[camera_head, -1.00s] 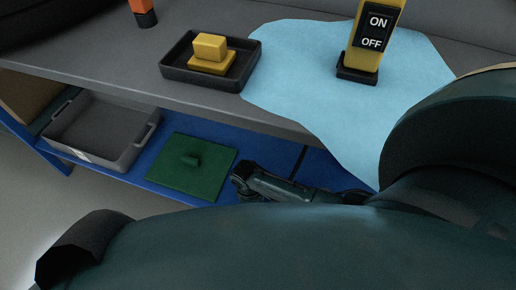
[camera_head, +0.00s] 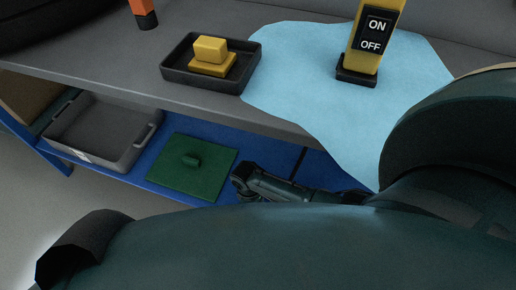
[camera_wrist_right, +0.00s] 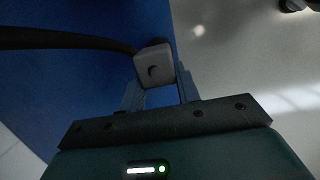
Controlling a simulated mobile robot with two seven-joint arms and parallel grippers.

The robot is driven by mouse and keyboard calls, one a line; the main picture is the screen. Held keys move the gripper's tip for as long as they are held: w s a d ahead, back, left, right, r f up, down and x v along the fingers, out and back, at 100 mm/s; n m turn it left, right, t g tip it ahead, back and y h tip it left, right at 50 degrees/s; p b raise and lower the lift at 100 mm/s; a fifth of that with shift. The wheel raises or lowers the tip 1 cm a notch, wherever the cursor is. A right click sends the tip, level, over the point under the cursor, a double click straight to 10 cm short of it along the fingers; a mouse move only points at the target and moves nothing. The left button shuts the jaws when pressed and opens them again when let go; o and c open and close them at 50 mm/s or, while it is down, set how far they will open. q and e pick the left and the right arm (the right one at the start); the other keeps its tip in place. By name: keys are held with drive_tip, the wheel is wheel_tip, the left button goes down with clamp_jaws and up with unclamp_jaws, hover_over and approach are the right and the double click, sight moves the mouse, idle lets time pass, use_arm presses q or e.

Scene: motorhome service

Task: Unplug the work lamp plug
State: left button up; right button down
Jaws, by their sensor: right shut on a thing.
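In the right wrist view, my right gripper (camera_wrist_right: 160,84) is shut on a grey block-shaped plug (camera_wrist_right: 153,64) with a round dark mark on its face. A thick black cable (camera_wrist_right: 70,40) runs from the plug to the left. A blue surface lies behind the plug. I cannot tell whether the plug sits in a socket, and no socket shows clearly. The plug does not show in the head view. My left gripper is not clearly in view.
The grey bench holds a black tray (camera_head: 176,76) with a yellow block (camera_head: 210,50), a blue cloth (camera_head: 290,75) and a yellow ON/OFF post (camera_head: 364,60). On the blue lower shelf are a grey bin (camera_head: 148,136) and a green panel (camera_head: 213,180). My arm fills the foreground.

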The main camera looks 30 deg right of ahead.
use_arm(q)
drive_tip(key=shift+r, duration=0.3)
drive_tip(key=shift+f, duration=0.25)
use_arm(e)
drive_tip(key=shift+f, duration=0.3)
